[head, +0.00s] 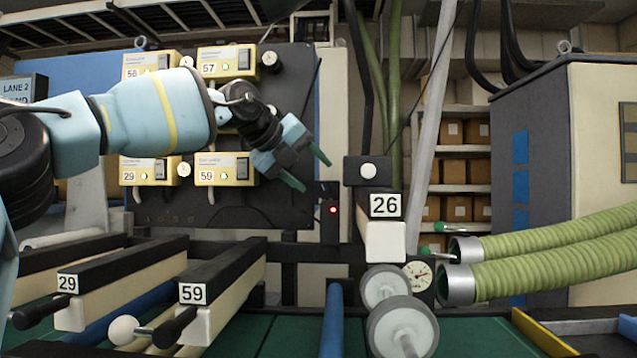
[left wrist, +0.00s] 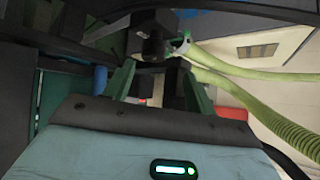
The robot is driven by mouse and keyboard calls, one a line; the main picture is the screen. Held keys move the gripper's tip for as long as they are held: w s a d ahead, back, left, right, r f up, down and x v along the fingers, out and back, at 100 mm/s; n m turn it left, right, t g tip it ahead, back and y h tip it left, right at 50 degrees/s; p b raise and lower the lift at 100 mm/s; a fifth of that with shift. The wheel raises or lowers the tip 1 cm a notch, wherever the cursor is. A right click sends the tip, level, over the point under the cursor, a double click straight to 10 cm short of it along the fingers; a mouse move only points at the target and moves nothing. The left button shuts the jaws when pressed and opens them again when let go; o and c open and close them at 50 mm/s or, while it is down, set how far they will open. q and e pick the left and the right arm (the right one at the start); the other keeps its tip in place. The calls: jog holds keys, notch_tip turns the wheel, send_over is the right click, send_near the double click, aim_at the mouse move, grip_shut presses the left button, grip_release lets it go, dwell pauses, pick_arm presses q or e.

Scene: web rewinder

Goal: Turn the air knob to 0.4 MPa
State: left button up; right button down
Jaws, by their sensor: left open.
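My left gripper (head: 307,170) reaches in from the left in the head view. Its green fingers are apart, with nothing seen between them. They are up and left of a black box (head: 354,179) with a pale round knob (head: 368,170); I cannot tell if this is the air knob. A round dial gauge (head: 418,275) with a red needle is lower down; its reading is too small to tell. In the left wrist view the open fingers (left wrist: 158,76) point toward a dark fitting (left wrist: 152,42); it looks apart from them. My right gripper is not in view.
A dark panel (head: 290,110) with numbered cream boxes stands behind the left arm. A post labelled 26 (head: 386,240) and pale rollers (head: 403,328) are below the black box. Green hoses (head: 560,255) run at the right. Bars labelled 29 and 59 (head: 225,292) lie lower left.

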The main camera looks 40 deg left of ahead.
aim_at(321, 192)
pick_arm(q)
jog(key=f+n+t, duration=0.1)
jog(key=n+t, duration=0.1)
jog(key=s+a+f+n+t+h, duration=0.1)
jog(key=f+n+t, duration=0.1)
jog(key=s+f+n+t, duration=0.1)
jog(key=n+t, duration=0.1)
jog(key=shift+a+f+p, duration=0.15)
jog(key=shift+a+p, duration=0.05)
jog(key=shift+p, duration=0.1)
jog(key=shift+w, duration=0.1)
jog(key=shift+w+f, duration=0.1)
jog(key=shift+w, duration=0.5)
jog(key=w, duration=0.3)
jog(key=w+b, duration=0.1)
jog(key=w, duration=0.1)
jog(key=shift+d, duration=0.25)
jog(key=shift+w, duration=0.75)
jog(key=shift+c, duration=0.4)
